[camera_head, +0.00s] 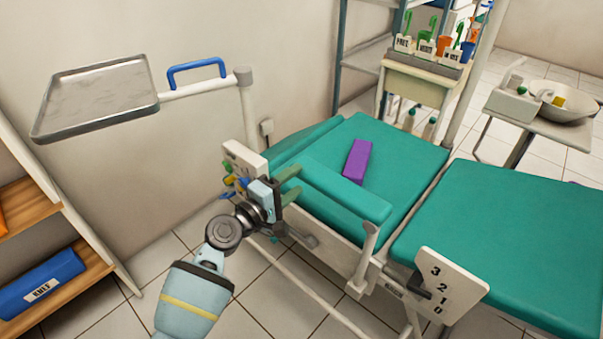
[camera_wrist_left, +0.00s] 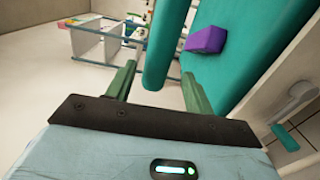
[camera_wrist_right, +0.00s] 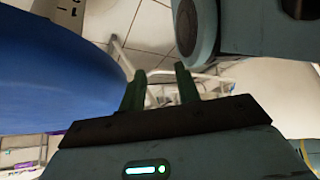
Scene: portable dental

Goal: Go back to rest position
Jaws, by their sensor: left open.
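My left gripper (camera_head: 291,184) is open and empty beside the left edge of the teal dental chair. A purple block (camera_head: 357,161) lies on the chair's teal cushion (camera_head: 400,150), apart from the gripper. It also shows in the left wrist view (camera_wrist_left: 207,40). My right gripper (camera_wrist_right: 160,82) is out of the head view. In the right wrist view its fingers are apart with nothing between them.
A metal tray (camera_head: 95,98) on an arm with a blue handle (camera_head: 196,72) stands at the upper left. A shelf with a blue box (camera_head: 42,284) is at the lower left. A numbered plate (camera_head: 437,285) sits at the chair's near side. A large blue surface (camera_wrist_right: 60,85) is close to my right gripper.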

